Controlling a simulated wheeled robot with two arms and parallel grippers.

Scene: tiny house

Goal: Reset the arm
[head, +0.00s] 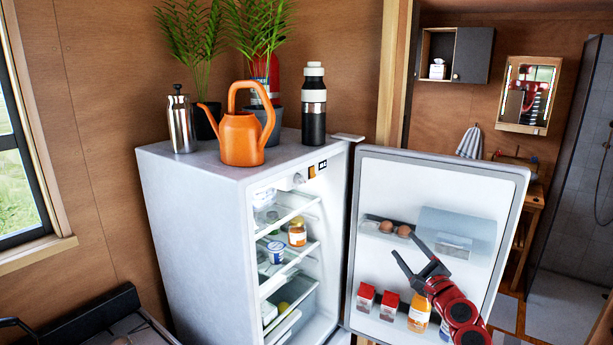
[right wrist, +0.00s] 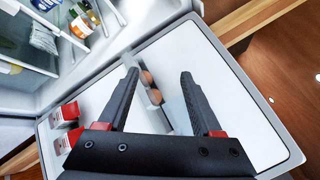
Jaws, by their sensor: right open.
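My right gripper (head: 420,268) is open and empty in front of the inner side of the open fridge door (head: 450,180). In the right wrist view, its two dark fingers (right wrist: 158,95) are spread apart, with the door's inner panel and some eggs (right wrist: 150,80) showing between and beyond them. My right arm, red and black, comes in from the lower right in the head view. My left gripper is not in view.
The fridge (head: 195,210) stands open with food on its shelves. An orange watering can (head: 241,138), a black bottle (head: 314,110) and plants stand on top. The door shelves hold red cartons (head: 365,298) and an orange-labelled bottle (head: 418,316) close to my right arm.

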